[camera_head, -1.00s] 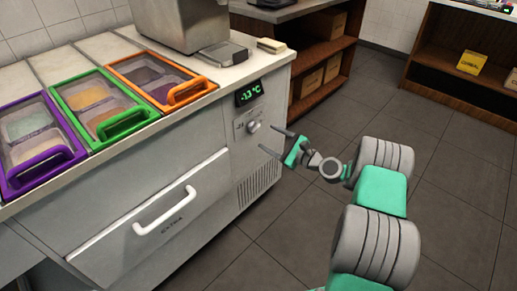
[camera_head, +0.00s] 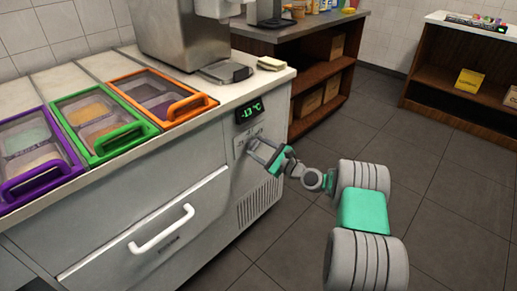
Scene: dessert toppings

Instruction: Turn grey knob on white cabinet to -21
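The white cabinet (camera_head: 207,147) stands at the left with a green-lit display (camera_head: 249,110) that reads about -13 °C. The grey knob sits on the panel just below the display. It is mostly hidden behind my fingers, and its pointer cannot be made out. My gripper (camera_head: 257,148) is in front of the panel at the knob, its two fingers pointing at the cabinet. The fingers are spread apart, one above and one below the knob's place. Whether they touch the knob cannot be told.
Purple, green and orange topping bins (camera_head: 160,94) are set in the cabinet top. A white drawer handle (camera_head: 162,229) sticks out at the front. A steel machine (camera_head: 182,40) stands on top. Shelves stand behind; the tiled floor (camera_head: 300,235) is clear.

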